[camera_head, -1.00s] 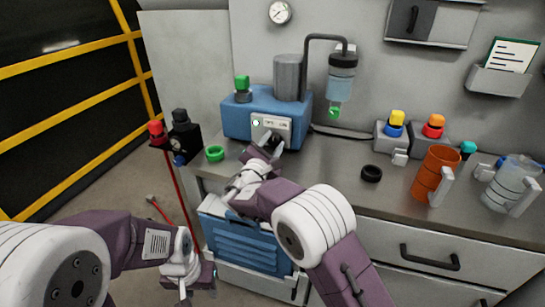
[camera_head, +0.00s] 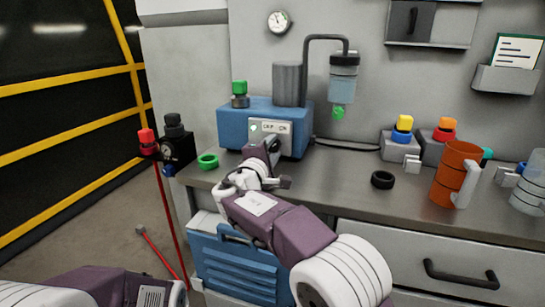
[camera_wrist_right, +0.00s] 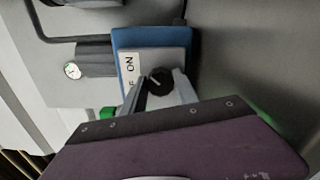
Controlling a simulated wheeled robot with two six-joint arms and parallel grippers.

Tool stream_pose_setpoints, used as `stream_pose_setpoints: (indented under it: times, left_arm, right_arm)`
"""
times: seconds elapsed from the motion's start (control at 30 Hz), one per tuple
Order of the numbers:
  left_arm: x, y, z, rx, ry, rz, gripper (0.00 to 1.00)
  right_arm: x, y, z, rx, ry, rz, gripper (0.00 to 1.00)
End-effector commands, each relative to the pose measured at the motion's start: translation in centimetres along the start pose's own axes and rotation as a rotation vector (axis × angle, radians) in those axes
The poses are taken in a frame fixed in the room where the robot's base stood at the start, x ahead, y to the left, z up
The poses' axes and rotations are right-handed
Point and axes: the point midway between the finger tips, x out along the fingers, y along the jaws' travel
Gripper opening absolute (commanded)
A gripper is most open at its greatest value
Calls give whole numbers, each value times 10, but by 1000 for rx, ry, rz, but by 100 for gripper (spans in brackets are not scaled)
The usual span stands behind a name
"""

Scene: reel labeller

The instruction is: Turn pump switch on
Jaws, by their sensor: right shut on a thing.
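The blue pump box (camera_head: 234,128) stands on the bench at the back left, with a white OFF/ON panel (camera_head: 285,127) and a lit green lamp on its front. My right gripper (camera_head: 272,146) is at the front of the panel and covers its lower part. In the right wrist view, its two fingers are shut around the black round switch knob (camera_wrist_right: 159,80), with the "ON" label (camera_wrist_right: 130,65) beside it. A pale mark shows on the knob, but its exact setting is hard to tell. My left gripper is out of the head view; only part of its arm shows at bottom left.
A green ring (camera_head: 208,161) and a black ring (camera_head: 382,180) lie on the bench. An orange mug (camera_head: 452,175) and a clear jug (camera_head: 530,190) stand at the right. The bench centre is fairly clear.

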Motion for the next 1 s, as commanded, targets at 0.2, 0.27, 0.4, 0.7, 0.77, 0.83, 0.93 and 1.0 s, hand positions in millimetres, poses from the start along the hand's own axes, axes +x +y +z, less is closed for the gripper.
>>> stream_pose_setpoints:
  times: [0.2, 0.27, 0.4, 0.7, 0.77, 0.83, 0.93, 1.0]
  left_arm:
    - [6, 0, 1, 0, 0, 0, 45]
    - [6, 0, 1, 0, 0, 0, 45]
    - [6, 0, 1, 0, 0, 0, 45]
    - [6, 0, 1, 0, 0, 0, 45]
    - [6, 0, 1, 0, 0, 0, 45]
    - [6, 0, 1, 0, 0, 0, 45]
    - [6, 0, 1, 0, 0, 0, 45]
    - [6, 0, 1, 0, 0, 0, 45]
  right_arm:
    - [0, 2, 0, 34, 4, 6, 0]
    - [0, 3, 0, 38, 4, 6, 0]
    - [0, 4, 0, 41, 4, 7, 0]
    - [0, 4, 0, 40, 4, 7, 57]
    - [0, 4, 0, 40, 3, 6, 57]
    - [0, 3, 0, 39, 3, 5, 57]
    - [0, 2, 0, 39, 2, 4, 57]
    - [-1, 2, 0, 39, 2, 4, 57]
